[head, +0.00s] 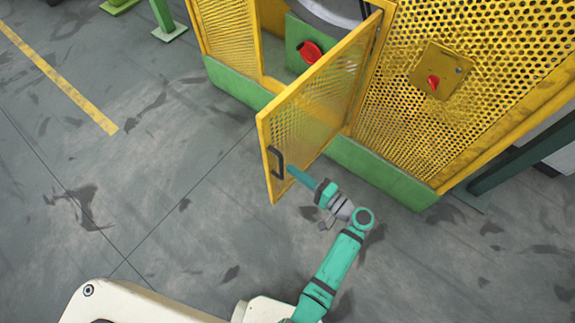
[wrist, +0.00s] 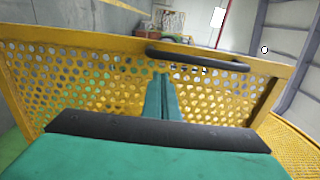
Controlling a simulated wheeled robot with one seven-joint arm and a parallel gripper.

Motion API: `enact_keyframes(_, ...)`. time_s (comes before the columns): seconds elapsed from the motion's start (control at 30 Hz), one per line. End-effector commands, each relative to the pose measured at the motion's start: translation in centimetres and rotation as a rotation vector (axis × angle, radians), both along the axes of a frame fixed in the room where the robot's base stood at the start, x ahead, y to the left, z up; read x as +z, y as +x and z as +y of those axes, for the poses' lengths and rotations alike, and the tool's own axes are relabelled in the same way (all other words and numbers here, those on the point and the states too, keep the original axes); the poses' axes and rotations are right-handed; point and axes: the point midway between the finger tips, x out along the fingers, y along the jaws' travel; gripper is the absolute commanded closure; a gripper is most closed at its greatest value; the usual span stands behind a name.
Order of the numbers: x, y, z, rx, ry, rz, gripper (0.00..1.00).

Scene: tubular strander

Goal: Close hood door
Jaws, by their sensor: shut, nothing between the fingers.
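The hood door (head: 312,112) is a yellow framed panel of perforated metal, standing swung open out from the yellow guard. It has a black handle (head: 275,162) near its free edge. My gripper (head: 291,170) is teal and shut, with nothing held, close to the door's face just right of the handle. In the wrist view, the shut fingers (wrist: 161,97) point at the door's mesh (wrist: 95,80). The dark handle (wrist: 198,59) crosses just beyond and above the fingertips. I cannot tell whether the fingertips touch the door.
The door opening shows a green panel with a red knob (head: 310,52) inside. A yellow box with a red switch (head: 433,83) sits on the guard at the right. A green base rail (head: 385,173) runs along the guard's foot.

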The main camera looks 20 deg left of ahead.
Motion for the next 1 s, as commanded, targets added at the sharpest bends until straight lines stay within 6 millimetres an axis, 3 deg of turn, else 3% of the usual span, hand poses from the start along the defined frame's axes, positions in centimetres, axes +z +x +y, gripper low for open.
enact_keyframes(0.23,0.0,1.1,2.6,0.001,0.001,0.000,1.00)
enact_keyframes(0.77,0.0,1.3,3.2,-0.003,0.000,0.000,1.00)
enact_keyframes(1.0,0.0,2.0,4.4,-0.045,-0.001,0.001,1.00)
